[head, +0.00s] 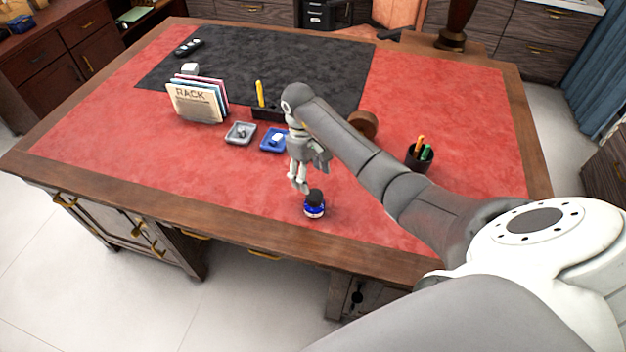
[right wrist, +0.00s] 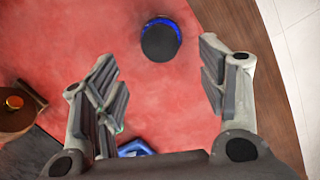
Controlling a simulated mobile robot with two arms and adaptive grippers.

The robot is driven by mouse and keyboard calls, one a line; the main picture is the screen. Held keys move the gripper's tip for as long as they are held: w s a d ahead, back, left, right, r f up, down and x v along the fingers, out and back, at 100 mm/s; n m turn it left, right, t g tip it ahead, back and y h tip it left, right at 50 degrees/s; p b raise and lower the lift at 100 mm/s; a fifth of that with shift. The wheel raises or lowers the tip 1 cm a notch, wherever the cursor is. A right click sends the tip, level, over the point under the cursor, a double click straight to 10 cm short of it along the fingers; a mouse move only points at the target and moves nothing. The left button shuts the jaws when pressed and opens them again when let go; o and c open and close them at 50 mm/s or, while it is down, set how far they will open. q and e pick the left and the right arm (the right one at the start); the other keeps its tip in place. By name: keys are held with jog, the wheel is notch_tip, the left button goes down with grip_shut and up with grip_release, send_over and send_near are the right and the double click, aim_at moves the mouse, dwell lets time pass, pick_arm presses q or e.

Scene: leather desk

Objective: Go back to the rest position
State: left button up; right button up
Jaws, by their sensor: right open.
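My right gripper (head: 301,184) is over the red part of the desk (head: 90,135), pointing down, near the front edge. In the right wrist view its two fingers (right wrist: 165,88) are spread wide with nothing between them. A blue ink bottle with a black cap (head: 314,205) stands upright on the desk just in front of the fingertips. In the right wrist view the bottle (right wrist: 160,40) lies ahead of the fingers, apart from them. My left gripper is not in view.
Behind the gripper are a blue tray (head: 268,146), a grey tray (head: 233,140), and a rack of folders (head: 195,103). A pen cup (head: 419,160) and a round brown wooden object (head: 364,124) are near my right arm. The desk's front left is clear.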

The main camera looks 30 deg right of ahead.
jog(key=shift+w+a+r, duration=0.1)
jog(key=shift+w+r, duration=0.1)
jog(key=shift+r, duration=1)
jog(key=shift+w+a+r, duration=0.1)
jog(key=shift+w+r, duration=0.05)
jog(key=shift+r, duration=1)
